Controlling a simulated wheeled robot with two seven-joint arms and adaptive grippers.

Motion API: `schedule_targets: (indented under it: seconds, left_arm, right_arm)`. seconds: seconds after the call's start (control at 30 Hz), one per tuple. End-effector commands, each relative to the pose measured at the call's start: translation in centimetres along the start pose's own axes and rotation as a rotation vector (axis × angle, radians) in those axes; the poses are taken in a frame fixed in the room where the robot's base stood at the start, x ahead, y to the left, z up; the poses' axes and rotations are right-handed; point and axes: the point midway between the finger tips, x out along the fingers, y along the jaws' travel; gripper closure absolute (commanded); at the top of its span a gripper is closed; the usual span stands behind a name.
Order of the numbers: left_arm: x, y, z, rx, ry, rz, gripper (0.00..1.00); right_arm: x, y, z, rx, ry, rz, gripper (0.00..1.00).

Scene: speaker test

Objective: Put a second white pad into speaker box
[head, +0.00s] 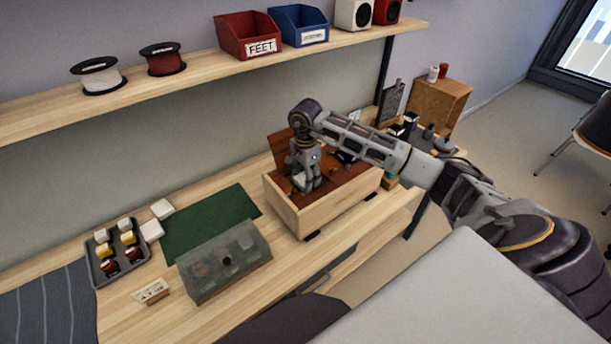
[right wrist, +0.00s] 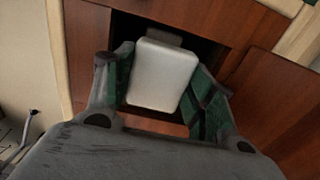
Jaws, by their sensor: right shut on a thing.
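The speaker box (head: 335,209) is a light wooden box with a red-brown inside, open at the top, on the bench. My right gripper (head: 307,186) reaches down into its left part from above. In the right wrist view this gripper (right wrist: 163,84) is shut on a white pad (right wrist: 162,72), with green-faced fingers on both sides. The pad is over a dark opening between red-brown panels. A small greyish piece (right wrist: 166,37) shows just beyond the pad; I cannot tell what it is. Two other white pads (head: 162,209) (head: 152,231) lie left of the green mat. My left gripper is not in view.
A green mat (head: 210,222) and a grey clear-lidded case (head: 222,264) are left of the box. A grey tray (head: 104,271) holds small white, yellow and brown parts. Red (head: 247,33) and blue (head: 299,25) bins stand on the shelf above. Dark items stand right of the box.

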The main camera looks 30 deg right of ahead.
Motion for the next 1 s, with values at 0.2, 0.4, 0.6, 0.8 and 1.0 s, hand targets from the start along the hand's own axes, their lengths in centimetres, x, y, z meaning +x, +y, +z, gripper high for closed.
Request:
schedule_targets:
  seconds: [0.2, 0.4, 0.6, 0.8, 1.0]
  left_arm:
    - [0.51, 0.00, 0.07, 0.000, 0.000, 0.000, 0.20]
    - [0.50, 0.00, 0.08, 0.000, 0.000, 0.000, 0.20]
    - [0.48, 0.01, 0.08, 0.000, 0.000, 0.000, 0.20]
    - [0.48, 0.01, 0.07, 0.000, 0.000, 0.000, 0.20]
    - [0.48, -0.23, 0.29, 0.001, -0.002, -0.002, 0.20]
  right_arm:
    - [0.61, -0.01, -0.02, 0.001, 0.000, 0.000, 0.54]
    - [0.62, -0.01, -0.02, 0.000, 0.000, 0.000, 0.54]
    - [0.61, -0.01, -0.02, 0.000, 0.000, 0.000, 0.36]
    - [0.60, -0.01, -0.01, 0.000, 0.000, -0.001, 0.20]
    - [0.56, -0.02, -0.02, 0.000, 0.000, -0.001, 0.20]
